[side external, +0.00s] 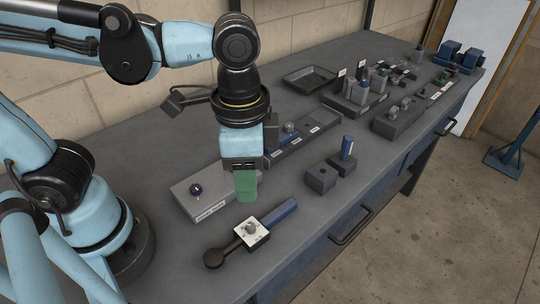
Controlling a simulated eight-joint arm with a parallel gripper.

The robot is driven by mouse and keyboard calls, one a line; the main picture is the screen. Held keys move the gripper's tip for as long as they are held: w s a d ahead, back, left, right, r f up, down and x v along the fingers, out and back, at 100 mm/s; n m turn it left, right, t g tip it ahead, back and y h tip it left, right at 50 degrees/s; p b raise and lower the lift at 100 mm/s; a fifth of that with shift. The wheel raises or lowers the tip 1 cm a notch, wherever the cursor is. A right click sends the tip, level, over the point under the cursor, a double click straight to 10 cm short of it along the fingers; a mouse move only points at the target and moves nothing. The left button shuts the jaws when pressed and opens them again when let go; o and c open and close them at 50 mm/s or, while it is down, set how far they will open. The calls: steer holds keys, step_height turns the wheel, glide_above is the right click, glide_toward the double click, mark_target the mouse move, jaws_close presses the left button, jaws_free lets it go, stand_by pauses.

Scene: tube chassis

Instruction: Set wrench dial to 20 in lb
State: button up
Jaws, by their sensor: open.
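The wrench (278,213) lies on the front part of the bench, with a blue handle to the upper right and a round black head to the lower left. Its dial (254,239) is a white square plate with a grey knob on top, near the middle of the wrench. The dial's markings are too small to read. My gripper (245,198) is open and points down, with a green finger showing. It is above and behind the dial, apart from it. The second finger is hidden from this side.
Dark blocks (320,178), one holding a blue upright piece, stand to the right. A long dark tray (305,132) lies behind. The bench between wrench and dark blocks is clear.

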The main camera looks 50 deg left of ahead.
mark_target(251, 225)
steer(key=shift+f+n, duration=3.05)
steer(key=shift+n, duration=0.4)
steer(key=shift+f+n, duration=3)
steer(key=shift+n, duration=0.45)
jaws_close()
